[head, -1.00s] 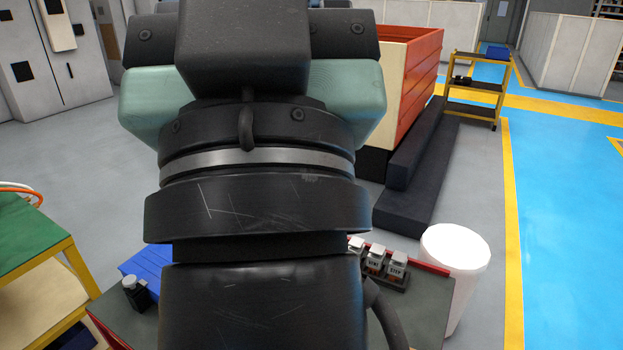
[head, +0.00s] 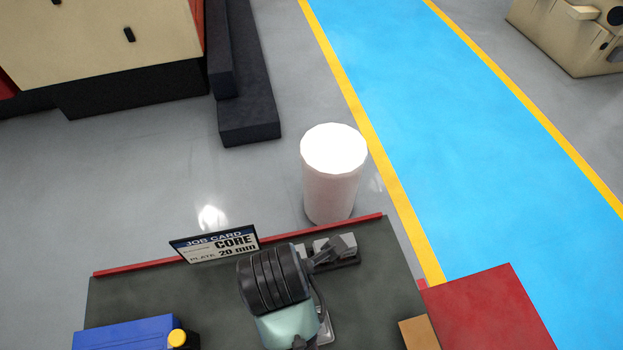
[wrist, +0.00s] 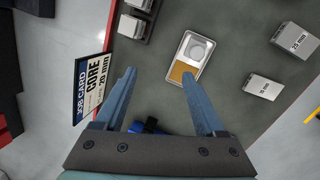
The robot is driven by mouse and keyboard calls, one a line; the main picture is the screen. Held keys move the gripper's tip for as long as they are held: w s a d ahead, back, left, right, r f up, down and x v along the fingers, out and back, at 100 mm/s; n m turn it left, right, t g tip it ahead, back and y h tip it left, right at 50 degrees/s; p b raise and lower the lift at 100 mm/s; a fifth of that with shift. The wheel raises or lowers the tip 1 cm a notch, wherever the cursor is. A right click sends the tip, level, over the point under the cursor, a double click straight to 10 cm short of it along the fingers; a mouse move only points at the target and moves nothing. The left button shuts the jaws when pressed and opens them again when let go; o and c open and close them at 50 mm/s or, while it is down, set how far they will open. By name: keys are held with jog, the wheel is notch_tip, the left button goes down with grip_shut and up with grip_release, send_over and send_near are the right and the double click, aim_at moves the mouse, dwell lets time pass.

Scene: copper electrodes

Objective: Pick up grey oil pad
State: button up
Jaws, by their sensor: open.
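A small light-grey tray (wrist: 186,64) lies on the dark bench top in the wrist view. It holds a round grey piece (wrist: 200,48) and a tan pad (wrist: 181,72); I cannot tell for sure which part is the grey oil pad. My gripper (wrist: 159,69) is open and empty, with its blue-grey fingers pointing down at the bench. The right fingertip appears close to the tan end of the tray, and the tray is not between the fingers. In the head view my arm hides most of that spot.
A job card (head: 215,244) stands by the bench's red back edge (wrist: 106,48). Grey blocks (wrist: 262,88) (wrist: 294,40) lie right of the tray, and a holder with grey blocks (wrist: 137,20) is at upper left. A blue box (head: 128,334) sits at left. A white cylinder (head: 330,180) stands behind.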

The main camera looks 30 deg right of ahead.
jog(key=s+f, duration=0.1)
jog(key=f, duration=0.1)
jog(key=s+d+f+n+g, duration=0.1)
jog(key=s+f, duration=0.1)
jog(key=f, duration=0.1)
jog(key=s+f+g+b, duration=0.1)
jog(key=s+f, duration=0.1)
jog(key=f, duration=0.1)
jog(key=shift+d+n, duration=0.2)
jog(key=shift+n, duration=0.1)
jog(key=shift+d+f+p, duration=0.15)
jog(key=shift+f, duration=1.4)
jog(key=shift+d+f+p, duration=0.1)
jog(key=shift+f+p, duration=0.05)
jog(key=shift+f, duration=1.4)
grip_shut()
